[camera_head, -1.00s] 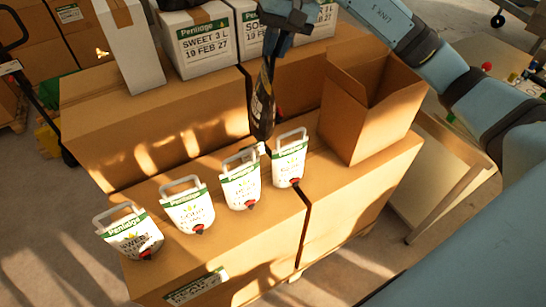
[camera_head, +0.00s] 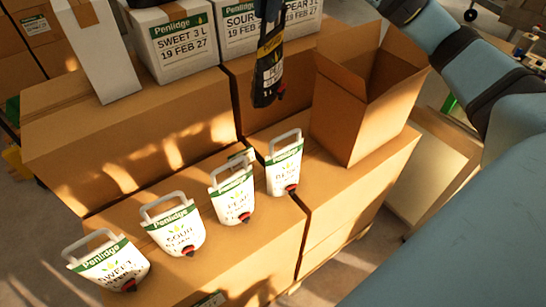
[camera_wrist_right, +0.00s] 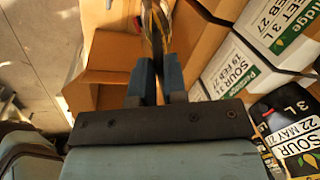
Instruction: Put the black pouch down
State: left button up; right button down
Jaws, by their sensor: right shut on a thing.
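The black pouch (camera_head: 268,72) hangs upright in the head view, above the stacked cartons and left of the open box. It has a pale label and a red tap near its bottom, and is clear of the carton top below. My right gripper (camera_wrist_right: 157,68) is shut on its top edge; in the wrist view the pouch (camera_wrist_right: 157,35) shows narrow between the blue fingers. In the head view the gripper is mostly cut off at the top edge. My left gripper is not in view.
Several white pouches, one of them here (camera_head: 232,195), stand in a row on the front carton (camera_head: 245,258). An open cardboard box (camera_head: 345,115) stands to the right. White labelled cartons (camera_head: 175,45) stand behind. Another black pouch (camera_wrist_right: 290,125) shows at the wrist view's lower right.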

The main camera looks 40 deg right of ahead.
jog(key=d+m+b, duration=0.2)
jog(key=m, duration=0.1)
jog(key=m+h+b, duration=0.1)
jog(key=m, duration=0.1)
send_over(281, 88)
notch_tip(281, 88, down, 8)
jog(key=f, duration=0.5)
jog(key=f+p, duration=0.1)
jog(key=f, duration=0.4)
jog(key=f+p, duration=0.1)
jog(key=f, duration=0.3)
jog(key=shift+w+f, duration=0.25)
jog(key=shift+f, duration=0.15)
jog(key=shift+f+p, duration=0.4)
jog(key=shift+f, duration=1.9)
jog(key=c, duration=1.2)
grip_release()
jog(key=shift+s+a, duration=0.1)
jog(key=shift+o, duration=0.3)
